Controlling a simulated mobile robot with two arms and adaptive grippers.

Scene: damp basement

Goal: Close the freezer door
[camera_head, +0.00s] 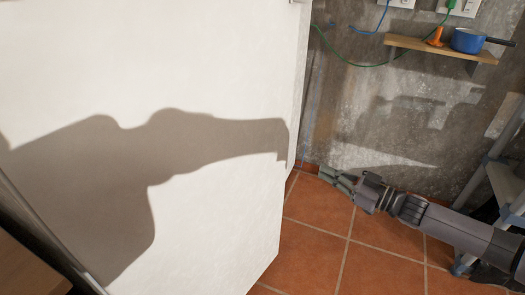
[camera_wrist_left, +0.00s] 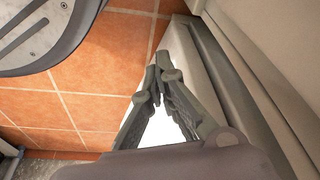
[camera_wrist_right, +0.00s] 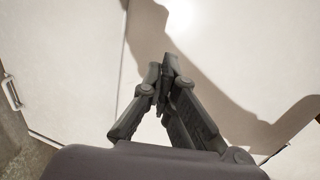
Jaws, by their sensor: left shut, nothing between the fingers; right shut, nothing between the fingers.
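A large white panel, which looks like the freezer door (camera_head: 220,60), fills the left and middle of the head view. A dark arm-shaped shadow lies across it. My right gripper (camera_head: 329,176) is shut and empty, just right of the panel's edge in that view. In the right wrist view, its closed fingers (camera_wrist_right: 163,75) are in front of white surfaces; contact cannot be told. My left gripper is outside the head view. In the left wrist view its fingers (camera_wrist_left: 154,76) are shut and empty, close to a white surface and pale ridged edges (camera_wrist_left: 245,65) on the right.
A wooden shelf (camera_head: 420,46) on the concrete wall holds a blue pot (camera_head: 467,40) and an orange object (camera_head: 436,37). A grey metal frame (camera_head: 490,165) stands at the far right. Terracotta floor tiles (camera_head: 315,240) are clear below my right arm. A wooden surface (camera_head: 25,268) is at lower left.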

